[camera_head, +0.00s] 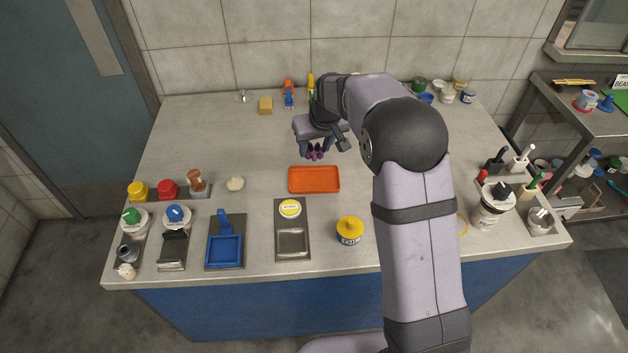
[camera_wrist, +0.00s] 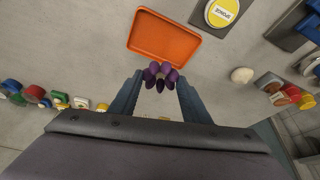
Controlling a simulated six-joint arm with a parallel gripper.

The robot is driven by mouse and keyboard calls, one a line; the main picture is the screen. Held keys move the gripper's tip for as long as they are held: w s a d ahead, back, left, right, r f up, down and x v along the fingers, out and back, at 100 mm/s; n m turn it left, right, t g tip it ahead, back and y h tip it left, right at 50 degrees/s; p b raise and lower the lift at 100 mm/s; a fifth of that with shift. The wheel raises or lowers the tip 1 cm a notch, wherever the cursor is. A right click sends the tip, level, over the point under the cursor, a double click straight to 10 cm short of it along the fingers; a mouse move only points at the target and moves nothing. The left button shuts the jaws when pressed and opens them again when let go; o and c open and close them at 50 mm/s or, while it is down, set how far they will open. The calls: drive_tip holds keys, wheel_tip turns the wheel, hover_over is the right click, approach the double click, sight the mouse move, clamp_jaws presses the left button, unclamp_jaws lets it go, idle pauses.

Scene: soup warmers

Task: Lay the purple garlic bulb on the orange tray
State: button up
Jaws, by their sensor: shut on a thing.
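The purple garlic bulb (camera_wrist: 160,76) is between the fingertips of my gripper (camera_wrist: 161,84) in the wrist view, and my gripper is shut on it. In the head view the bulb (camera_head: 316,153) shows just below my gripper (camera_head: 317,149). The orange tray (camera_head: 314,180) lies flat and empty on the counter, a little nearer the front edge than the bulb. The tray also shows in the wrist view (camera_wrist: 163,38), beyond the bulb. I cannot tell how high the bulb is above the counter.
A whitish bulb (camera_head: 235,183) lies left of the tray. A yellow-lidded tin (camera_head: 350,230) and a grey plate with a yellow-topped round item (camera_head: 291,228) stand in front of the tray. The counter just left of my gripper is clear.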

drive_tip(key=p, duration=0.3)
approach(313, 178)
drive_tip(key=shift+x, duration=2.35)
drive_tip(key=shift+b, duration=0.3)
drive_tip(key=shift+f, duration=0.15)
drive_tip(key=o, duration=1.1)
drive_tip(key=shift+o, duration=0.2)
